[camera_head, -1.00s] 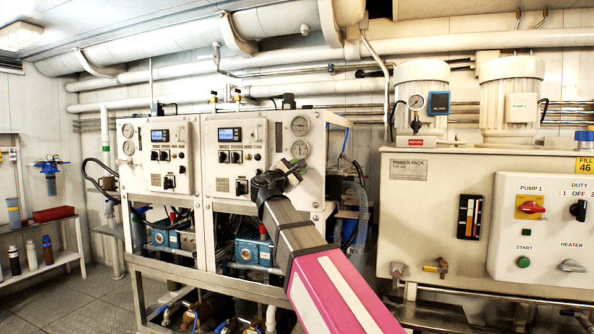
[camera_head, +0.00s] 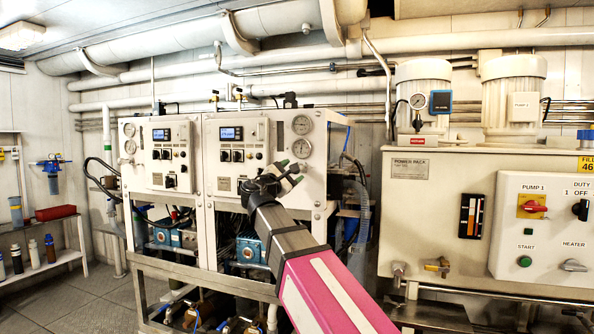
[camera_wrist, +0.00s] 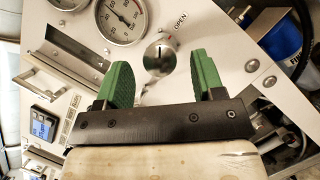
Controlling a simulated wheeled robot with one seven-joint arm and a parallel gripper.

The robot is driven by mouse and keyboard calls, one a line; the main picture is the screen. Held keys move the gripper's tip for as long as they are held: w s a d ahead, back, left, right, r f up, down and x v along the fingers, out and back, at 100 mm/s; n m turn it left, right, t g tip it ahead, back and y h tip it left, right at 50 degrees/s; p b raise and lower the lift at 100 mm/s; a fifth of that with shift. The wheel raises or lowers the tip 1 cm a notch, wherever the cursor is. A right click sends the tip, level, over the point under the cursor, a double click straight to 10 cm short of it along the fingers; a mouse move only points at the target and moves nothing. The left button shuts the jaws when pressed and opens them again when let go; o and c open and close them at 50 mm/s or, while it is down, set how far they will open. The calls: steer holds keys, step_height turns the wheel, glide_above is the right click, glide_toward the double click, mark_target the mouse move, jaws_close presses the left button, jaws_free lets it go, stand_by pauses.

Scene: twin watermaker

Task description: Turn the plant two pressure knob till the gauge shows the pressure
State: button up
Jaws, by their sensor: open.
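My gripper (camera_wrist: 163,82) is open, its two green fingers standing apart in the wrist view. A round metal knob (camera_wrist: 159,58) with a dark slot shows between and beyond the fingertips, near an "OPEN" label. The fingers do not appear closed on it. A round pressure gauge (camera_wrist: 122,18) sits up and left of the knob; its reading is too small to tell. In the head view my gripper (camera_head: 291,168) is at the right panel (camera_head: 237,180), just below the two gauges (camera_head: 302,137). The knob is hidden there behind my gripper.
The left panel (camera_head: 157,155) stands beside the right one. In the wrist view a handle (camera_wrist: 42,86) and a small display (camera_wrist: 43,124) lie left, and a blue canister (camera_wrist: 282,42) lies right of the panel edge. The power pack cabinet (camera_head: 430,215) stands at the right.

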steer(key=v, duration=0.6)
steer(key=shift+s, duration=0.25)
steer(key=shift+a+f, duration=0.1)
steer(key=w+d+f+m+g+y, duration=0.1)
steer(key=d+f+m+g, duration=0.3)
steer(key=f, duration=0.7)
steer(key=w+d+f+m+g+y, duration=0.1)
steer(key=w+d+f+y, duration=0.1)
steer(key=d+f, duration=0.6)
steer(key=w+d+f+m+g+y, duration=0.1)
steer(key=d+f+m+g, duration=0.15)
steer(key=f, duration=1.05)
steer(key=s+d+f+m+g+y, duration=0.3)
steer(key=s+f, duration=0.1)
steer(key=f, duration=0.5)
steer(key=s+d+f+m+g+y, duration=0.2)
steer(key=s+d+f+m+g, duration=0.1)
steer(key=f, duration=0.7)
steer(key=s+d+f+m+g+y, duration=0.3)
steer(key=s+f, duration=0.4)
steer(key=f, duration=0.3)
steer(key=shift+d+f+m+y, duration=0.25)
steer(key=shift+d+m, duration=0.3)
steer(key=shift+m, duration=0.7)
steer(key=shift+s+a, duration=0.1)
steer(key=shift+s, duration=0.05)
